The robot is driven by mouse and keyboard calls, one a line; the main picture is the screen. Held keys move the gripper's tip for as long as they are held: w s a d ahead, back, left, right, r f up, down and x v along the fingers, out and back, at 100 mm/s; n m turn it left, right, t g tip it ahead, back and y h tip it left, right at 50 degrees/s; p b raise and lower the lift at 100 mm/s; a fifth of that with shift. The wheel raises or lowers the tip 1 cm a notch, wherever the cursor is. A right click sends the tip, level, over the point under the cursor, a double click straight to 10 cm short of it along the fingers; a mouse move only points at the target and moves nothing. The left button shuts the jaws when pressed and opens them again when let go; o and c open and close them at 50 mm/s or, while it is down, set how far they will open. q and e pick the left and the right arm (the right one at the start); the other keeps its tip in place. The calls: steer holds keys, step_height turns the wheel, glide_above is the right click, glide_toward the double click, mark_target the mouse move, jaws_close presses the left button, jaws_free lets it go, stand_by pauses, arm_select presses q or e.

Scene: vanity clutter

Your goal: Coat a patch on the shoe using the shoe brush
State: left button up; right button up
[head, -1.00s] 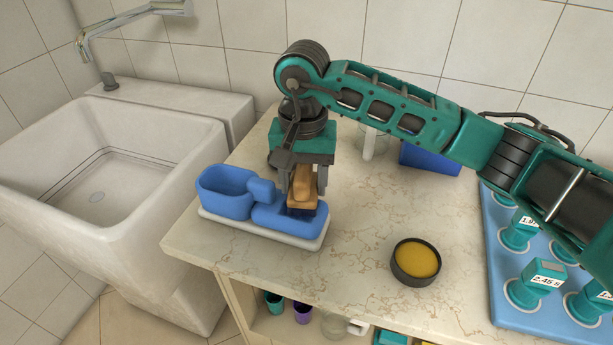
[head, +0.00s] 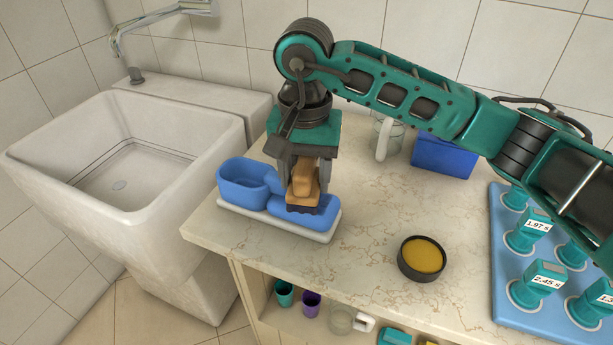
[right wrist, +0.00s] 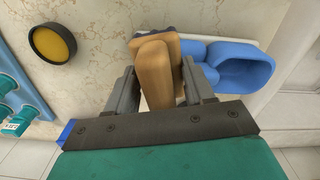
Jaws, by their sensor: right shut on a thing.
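The blue shoe (head: 274,206) with a white sole stands on the stone counter, its open heel part at the left and its low toe at the right. It also shows in the right wrist view (right wrist: 243,66). My right gripper (head: 305,183) points down over the toe and is shut on the wooden shoe brush (head: 304,181). The brush's dark bristles face down at the toe's top; whether they touch it I cannot tell. In the right wrist view the brush (right wrist: 156,75) sits between both fingers. My left gripper is out of view.
A round black tin of yellow polish (head: 422,257) lies right of the shoe. A blue box (head: 443,157) and a glass mug (head: 387,137) stand behind. A blue board (head: 507,262) with teal labelled pieces is at the right. A white sink (head: 120,180) is at the left.

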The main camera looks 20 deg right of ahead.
mark_target(306, 159)
steer(key=shift+r+p, duration=0.75)
steer(key=shift+r, duration=1)
steer(key=shift+d, duration=0.1)
